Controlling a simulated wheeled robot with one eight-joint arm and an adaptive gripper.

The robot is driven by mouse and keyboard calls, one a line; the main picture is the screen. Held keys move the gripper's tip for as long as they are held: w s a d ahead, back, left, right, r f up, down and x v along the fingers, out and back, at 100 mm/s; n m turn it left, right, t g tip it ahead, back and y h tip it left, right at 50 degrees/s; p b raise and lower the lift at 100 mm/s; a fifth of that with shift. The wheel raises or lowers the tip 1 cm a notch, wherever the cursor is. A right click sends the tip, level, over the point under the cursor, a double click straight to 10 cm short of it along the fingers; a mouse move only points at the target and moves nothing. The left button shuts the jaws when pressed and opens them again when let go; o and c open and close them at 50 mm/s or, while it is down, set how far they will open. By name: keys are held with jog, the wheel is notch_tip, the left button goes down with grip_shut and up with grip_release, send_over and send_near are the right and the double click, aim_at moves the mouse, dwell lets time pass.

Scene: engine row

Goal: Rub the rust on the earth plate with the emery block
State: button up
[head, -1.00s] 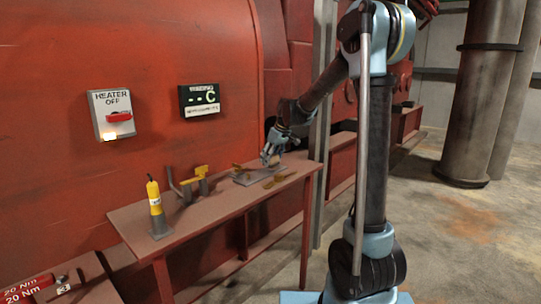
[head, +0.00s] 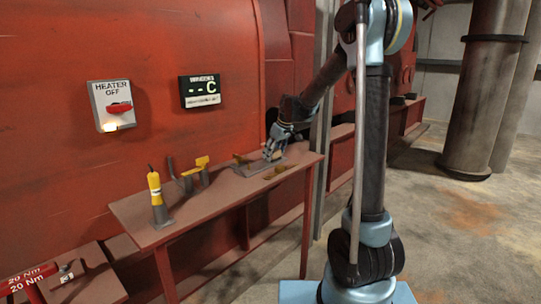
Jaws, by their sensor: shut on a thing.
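The earth plate (head: 249,170) is a flat grey plate lying on the red bench towards its far right end. My gripper (head: 270,155) points down at the right part of the plate. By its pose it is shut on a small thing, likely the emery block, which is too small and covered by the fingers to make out. I cannot tell whether the block touches the plate. The rust on the plate is not clear at this distance; brownish-yellow pieces (head: 281,168) show beside the plate's right front edge.
The red bench (head: 215,207) also carries a yellow tool in a grey stand (head: 155,198) and a yellow-and-grey tool on a holder (head: 195,175). A heater switch box (head: 113,105) and a display (head: 201,91) are on the red wall.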

jog(key=shift+s+a+r, duration=0.15)
jog(key=shift+s, duration=0.1)
notch_tip(320, 180, up, 2)
jog(key=shift+r, duration=0.1)
jog(key=shift+a+r, duration=0.1)
jog(key=shift+r, duration=2.6)
jog(key=shift+a, duration=0.1)
